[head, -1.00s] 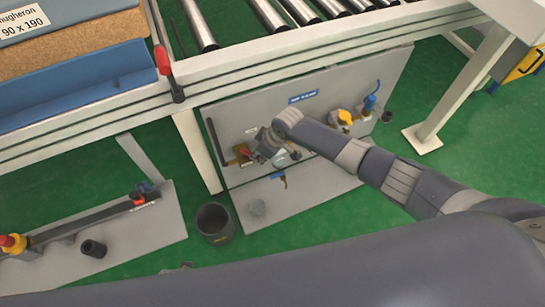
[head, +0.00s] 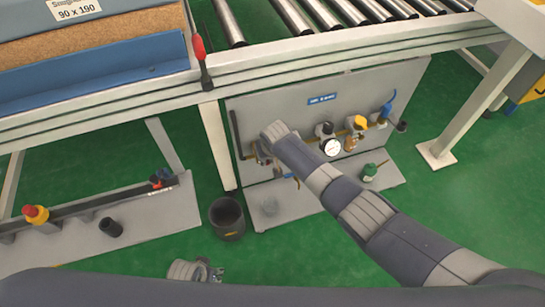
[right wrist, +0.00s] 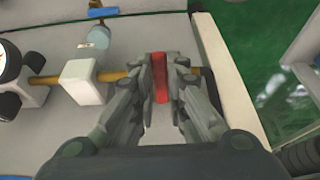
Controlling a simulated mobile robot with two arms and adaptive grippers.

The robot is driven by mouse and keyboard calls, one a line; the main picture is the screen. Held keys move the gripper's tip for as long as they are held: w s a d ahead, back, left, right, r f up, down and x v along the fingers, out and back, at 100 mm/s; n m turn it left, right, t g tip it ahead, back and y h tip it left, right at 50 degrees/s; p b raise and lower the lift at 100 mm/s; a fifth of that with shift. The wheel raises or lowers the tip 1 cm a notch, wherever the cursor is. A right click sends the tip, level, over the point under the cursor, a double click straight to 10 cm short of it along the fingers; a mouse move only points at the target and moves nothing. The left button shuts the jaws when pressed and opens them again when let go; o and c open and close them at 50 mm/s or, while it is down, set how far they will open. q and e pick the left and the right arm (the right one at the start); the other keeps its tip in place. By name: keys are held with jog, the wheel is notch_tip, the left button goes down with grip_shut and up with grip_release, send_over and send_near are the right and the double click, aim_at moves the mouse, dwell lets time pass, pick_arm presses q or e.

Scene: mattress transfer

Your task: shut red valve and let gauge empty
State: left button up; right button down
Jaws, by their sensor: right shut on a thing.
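The red valve handle (right wrist: 160,80) stands between the two fingers of my right gripper (right wrist: 160,75), which is shut on it. The handle lies across the line of the brass pipe (right wrist: 45,80). In the head view my right gripper (head: 262,152) is at the left part of the grey panel (head: 285,112), where the wrist hides the valve. The white-faced gauge (head: 331,147) is on the panel to the right; its edge shows in the right wrist view (right wrist: 8,62). Its needle is too small to read. My left gripper (head: 212,273) is low in the head view, partly hidden.
A yellow knob (head: 360,122) and a blue handle (head: 387,107) are further right on the panel. The roller conveyor frame (head: 300,65) passes above. A grey plate with a red-yellow button (head: 36,214) lies left.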

jog(key=shift+a, duration=0.1)
dwell(0.4)
jog(key=c, duration=1.6)
grip_release()
jog(key=shift+s+r, duration=0.1)
jog(key=shift+r, duration=0.05)
jog(key=v, duration=1.1)
jog(key=shift+r, duration=0.3)
jog(key=shift+s+f, duration=0.1)
jog(key=shift+s, duration=0.1)
